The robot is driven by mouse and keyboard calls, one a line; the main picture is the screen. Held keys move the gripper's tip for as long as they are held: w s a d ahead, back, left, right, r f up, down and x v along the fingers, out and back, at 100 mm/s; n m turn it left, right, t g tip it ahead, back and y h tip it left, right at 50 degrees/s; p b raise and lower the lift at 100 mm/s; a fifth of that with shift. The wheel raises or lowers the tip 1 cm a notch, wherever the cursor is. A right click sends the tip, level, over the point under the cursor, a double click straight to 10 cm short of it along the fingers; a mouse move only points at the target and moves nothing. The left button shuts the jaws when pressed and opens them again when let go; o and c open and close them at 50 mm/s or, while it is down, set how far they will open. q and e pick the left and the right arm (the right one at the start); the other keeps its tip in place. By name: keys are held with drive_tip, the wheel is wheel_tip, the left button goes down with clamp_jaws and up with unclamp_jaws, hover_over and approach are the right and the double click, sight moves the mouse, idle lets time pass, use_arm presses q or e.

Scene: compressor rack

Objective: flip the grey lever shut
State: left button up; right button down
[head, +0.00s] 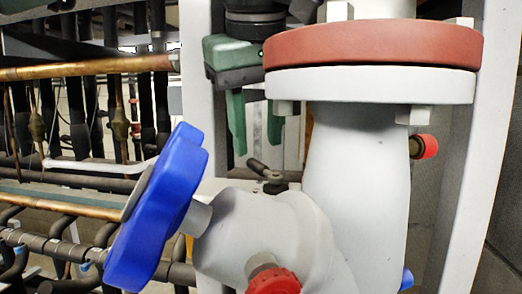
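A small dark grey lever-like part (266,172) shows in the middle of the head view, behind the pale grey valve body. It looks tilted, with its raised end to the left. I cannot tell for certain that it is the grey lever, or how far it is turned. My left gripper (256,143) hangs fingers down behind the big flange, just above this part. Its two green fingers are apart, with nothing visible between them. The fingertips look clear of the part, but the depth gap is hard to judge. My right gripper is not in view.
A large pale pipe with a red-brown flange (370,45) fills the right foreground. A blue handwheel (155,215) stands in front at left. A red cap (273,282) and a red knob (427,146) stick out. Copper pipes (90,68) run behind at left.

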sight(256, 163)
use_arm(q)
drive_tip(key=f, duration=0.1)
drive_tip(key=w+f, duration=0.1)
drive_tip(key=shift+a+f, duration=0.35)
drive_tip(key=shift+w+d+f, duration=0.15)
drive_tip(key=shift+d+f, duration=0.05)
drive_tip(key=shift+d, duration=0.05)
drive_tip(key=shift+c, duration=0.4)
drive_tip(key=shift+a, duration=0.1)
clamp_jaws()
drive_tip(key=shift+r, duration=0.1)
idle(0.4)
